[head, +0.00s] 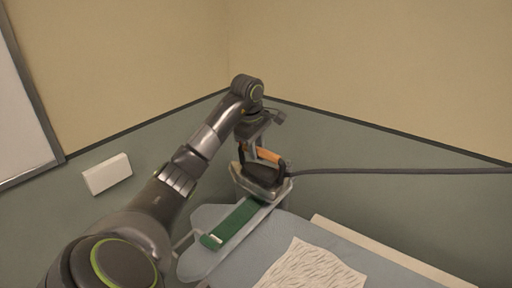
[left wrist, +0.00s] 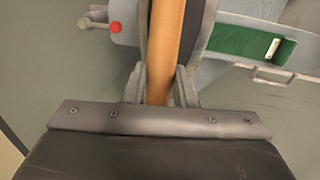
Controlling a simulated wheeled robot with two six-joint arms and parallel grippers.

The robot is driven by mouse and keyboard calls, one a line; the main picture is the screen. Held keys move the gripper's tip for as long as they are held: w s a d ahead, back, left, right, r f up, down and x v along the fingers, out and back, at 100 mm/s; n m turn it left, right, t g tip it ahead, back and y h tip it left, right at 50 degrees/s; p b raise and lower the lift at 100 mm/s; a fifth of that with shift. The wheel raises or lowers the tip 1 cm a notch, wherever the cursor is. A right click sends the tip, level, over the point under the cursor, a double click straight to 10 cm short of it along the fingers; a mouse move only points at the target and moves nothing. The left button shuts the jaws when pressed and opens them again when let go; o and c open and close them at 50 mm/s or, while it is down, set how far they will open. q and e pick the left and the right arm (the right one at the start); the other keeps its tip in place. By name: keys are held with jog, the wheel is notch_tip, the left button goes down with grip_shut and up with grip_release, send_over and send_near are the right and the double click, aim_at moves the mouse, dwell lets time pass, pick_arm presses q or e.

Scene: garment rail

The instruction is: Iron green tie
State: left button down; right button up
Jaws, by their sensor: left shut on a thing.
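The green tie (head: 232,222) lies lengthwise on a narrow, pale grey padded board (head: 198,262). In the left wrist view the tie (left wrist: 245,42) shows at the upper right, with a small pale patch near its end. The dark iron (head: 266,177) is at the far end of the tie. My left gripper (head: 256,146) is shut on the iron's orange handle, which runs between the fingers (left wrist: 165,88) in the left wrist view (left wrist: 166,40). I cannot tell whether the iron's sole touches the tie. My right gripper is not in view.
A dark cord (head: 400,171) runs from the iron to the right edge. A white textured cloth (head: 312,268) lies on the blue-grey surface (head: 268,245) at the front. A white box (head: 107,174) is at the left wall. A red knob (left wrist: 115,27) shows beside the iron.

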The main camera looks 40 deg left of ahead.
aim_at(256, 168)
pick_arm(q)
jog(key=shift+f, duration=0.3)
jog(key=shift+f+b, duration=0.35)
jog(key=f, duration=0.1)
jog(key=f+b, duration=0.1)
jog(key=shift+w+a+f, duration=0.2)
jog(key=shift+a+f, duration=0.05)
jog(key=shift+f, duration=0.15)
jog(key=shift+d+f+b, duration=0.15)
jog(key=shift+f+b, duration=0.45)
jog(key=shift+f, duration=0.35)
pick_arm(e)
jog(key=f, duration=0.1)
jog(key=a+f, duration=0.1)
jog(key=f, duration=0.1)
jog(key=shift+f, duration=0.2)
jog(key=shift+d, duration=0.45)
pick_arm(q)
jog(key=shift+s+f+b, duration=0.1)
jog(key=shift+f+b, duration=0.5)
jog(key=shift+b, duration=0.05)
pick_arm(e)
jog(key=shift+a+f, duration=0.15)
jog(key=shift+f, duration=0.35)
pick_arm(q)
jog(key=shift+s, duration=0.1)
